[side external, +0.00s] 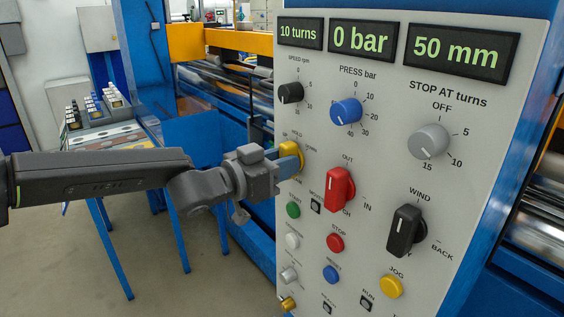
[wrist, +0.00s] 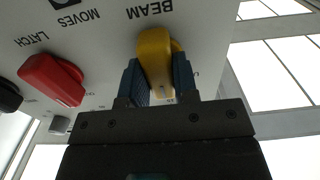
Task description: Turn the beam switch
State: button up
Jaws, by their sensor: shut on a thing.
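The beam switch is a yellow knob (side external: 298,158) at the left edge of the grey control panel (side external: 380,260), with position words partly hidden around it. In the wrist view the yellow knob (wrist: 156,62) sits below the upside-down word BEAM. My gripper (side external: 287,155) reaches in from the left and is shut on the knob. In the wrist view its blue fingers (wrist: 158,80) lie on both sides of the knob. The fingers and gripper body hide part of the switch in the side view.
A green START button (side external: 293,209) is below. A black speed knob (side external: 290,92) and blue press knob (side external: 345,111) are above.

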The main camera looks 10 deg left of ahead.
jog(key=o, duration=0.9)
jog(key=v, duration=1.4)
jog(key=shift+r, duration=0.1)
jog(key=shift+w, duration=0.1)
